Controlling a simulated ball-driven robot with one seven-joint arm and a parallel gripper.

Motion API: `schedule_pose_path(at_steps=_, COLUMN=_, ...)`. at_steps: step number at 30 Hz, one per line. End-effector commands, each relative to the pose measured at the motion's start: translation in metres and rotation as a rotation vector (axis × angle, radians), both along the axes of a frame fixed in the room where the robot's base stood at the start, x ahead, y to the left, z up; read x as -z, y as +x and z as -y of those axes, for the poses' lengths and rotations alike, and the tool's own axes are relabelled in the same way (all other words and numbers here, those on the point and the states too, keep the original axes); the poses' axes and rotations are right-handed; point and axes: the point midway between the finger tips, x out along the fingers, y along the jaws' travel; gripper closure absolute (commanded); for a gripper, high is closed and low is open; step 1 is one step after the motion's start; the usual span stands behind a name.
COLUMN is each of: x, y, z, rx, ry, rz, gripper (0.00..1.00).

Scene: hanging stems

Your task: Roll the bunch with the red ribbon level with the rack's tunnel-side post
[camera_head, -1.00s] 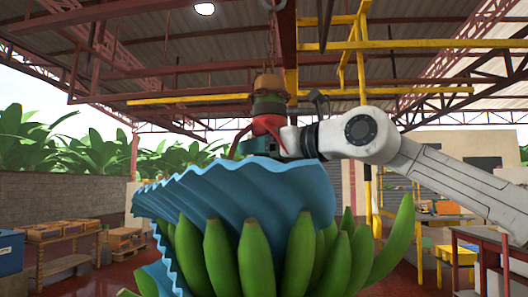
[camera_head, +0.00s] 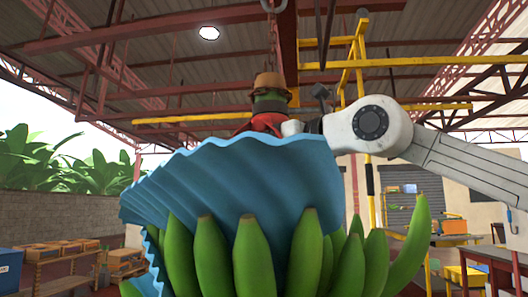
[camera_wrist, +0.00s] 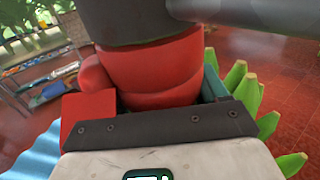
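The bunch of green bananas (camera_head: 253,255) hangs in the middle of the head view, partly wrapped in a wavy blue cover (camera_head: 235,185). A red ribbon (camera_head: 262,122) is around its stem (camera_head: 269,97), just above the cover. In the wrist view the red ribbon (camera_wrist: 150,68) fills the space in front of my palm, with a dark band above it. My gripper (camera_wrist: 150,95) is closed around the ribboned stem from the right side in the head view. The cover hides most of its fingers there.
A red overhead beam (camera_head: 286,50) runs above the bunch. A yellow frame post (camera_head: 369,180) stands behind my arm at right. Tables (camera_head: 490,252) are at lower right. Orange crates (camera_head: 60,248) sit on a bench at left, before a grey wall.

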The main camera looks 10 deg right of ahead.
Motion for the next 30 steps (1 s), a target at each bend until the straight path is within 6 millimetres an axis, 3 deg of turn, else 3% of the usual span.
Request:
schedule_pose_path(at_steps=4, x=0.001, y=0.000, z=0.000, rx=0.000, ry=-0.001, rz=-0.002, gripper=0.14)
schedule_pose_path(at_steps=14, x=0.002, y=-0.004, z=0.004, rx=0.001, ry=-0.002, rz=-0.002, gripper=0.14)
schedule_pose_path(at_steps=30, x=0.002, y=-0.075, z=0.060, rx=0.001, ry=0.000, rz=-0.002, gripper=0.14)
